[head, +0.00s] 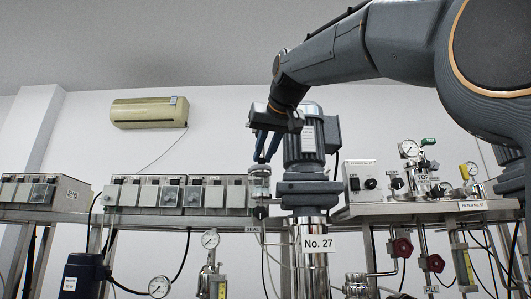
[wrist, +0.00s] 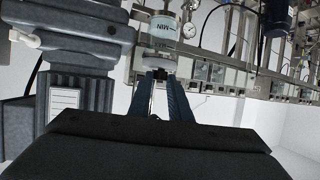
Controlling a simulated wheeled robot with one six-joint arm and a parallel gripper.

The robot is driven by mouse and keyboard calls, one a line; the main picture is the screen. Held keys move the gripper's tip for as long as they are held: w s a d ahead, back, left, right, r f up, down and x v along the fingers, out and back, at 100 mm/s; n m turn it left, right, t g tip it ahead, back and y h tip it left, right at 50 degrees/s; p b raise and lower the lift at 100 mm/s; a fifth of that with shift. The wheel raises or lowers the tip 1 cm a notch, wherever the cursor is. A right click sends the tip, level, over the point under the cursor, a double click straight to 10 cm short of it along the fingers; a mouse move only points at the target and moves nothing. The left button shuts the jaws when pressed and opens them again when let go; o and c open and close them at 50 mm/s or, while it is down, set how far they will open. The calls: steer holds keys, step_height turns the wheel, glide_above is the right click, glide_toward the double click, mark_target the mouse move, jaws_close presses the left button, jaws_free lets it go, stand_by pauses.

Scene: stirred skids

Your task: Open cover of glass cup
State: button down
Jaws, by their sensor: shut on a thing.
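The small glass cup (head: 260,188) stands upright at the right end of a row of grey boxes, left of the motor column. Its pale cover (head: 260,168) is at the top. In the wrist view the cover (wrist: 157,63) shows as a pale disc just beyond the fingertips, with the cup (wrist: 163,27) behind it, marked "MIN". My gripper (head: 263,158) points down from above, its blue fingers closed at the cover's top. In the wrist view my gripper (wrist: 158,76) is shut on the cover; the exact contact is small and partly hidden. I see no clear gap between cover and cup.
A grey motor (head: 306,140) on a steel column marked No. 27 stands close right of my gripper; it also fills the left of the wrist view (wrist: 80,70). A control box (head: 362,183) and gauges stand further right. Grey switch boxes (head: 160,195) line the left. Space above is open.

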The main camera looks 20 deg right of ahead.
steer(key=w+a+m+g+h+p, duration=0.2)
steer(key=a+m+g+h+p, duration=0.5)
steer(key=m+h+p, duration=0.5)
steer(key=shift+w+a+m+g+h+p, duration=0.15)
steer(key=shift+a+m+g+h+p, duration=0.2)
steer(key=shift+m+g+p, duration=0.8)
steer(key=shift+w+a+p, duration=0.1)
steer(key=shift+p, duration=0.2)
steer(key=c, duration=1.6)
jaws_free()
steer(key=shift+c, duration=0.2)
steer(key=p+v, duration=0.1)
steer(key=v, duration=0.6)
steer(key=shift+a, duration=0.35)
